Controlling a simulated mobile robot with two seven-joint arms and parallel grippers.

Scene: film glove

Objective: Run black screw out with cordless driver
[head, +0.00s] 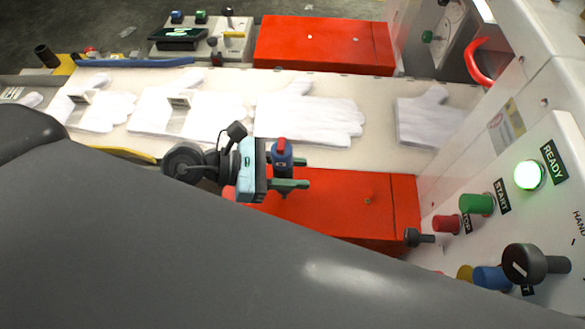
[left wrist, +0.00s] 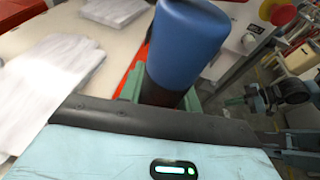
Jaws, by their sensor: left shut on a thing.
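My left gripper (head: 290,173) is over the near red cover (head: 325,205). Its green fingers are shut on the cordless driver (head: 282,158), a blue body with a red top. In the left wrist view the driver (left wrist: 188,42) stands between the fingers as a blue cylinder with a dark lower part. Its tip is hidden. A small brass-coloured screw (head: 368,201) is on the red cover, right of the gripper and apart from it. I cannot make out a black screw. What looks like my right gripper (left wrist: 250,101) is at the right of the left wrist view, too small to read.
Several white gloves (head: 300,115) lie along the pale belt. A far red cover (head: 325,42) lies behind it. At right a white panel (head: 555,205) carries a lit green READY lamp (head: 529,175), a green button (head: 476,204) and black knobs (head: 523,264) that stick out.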

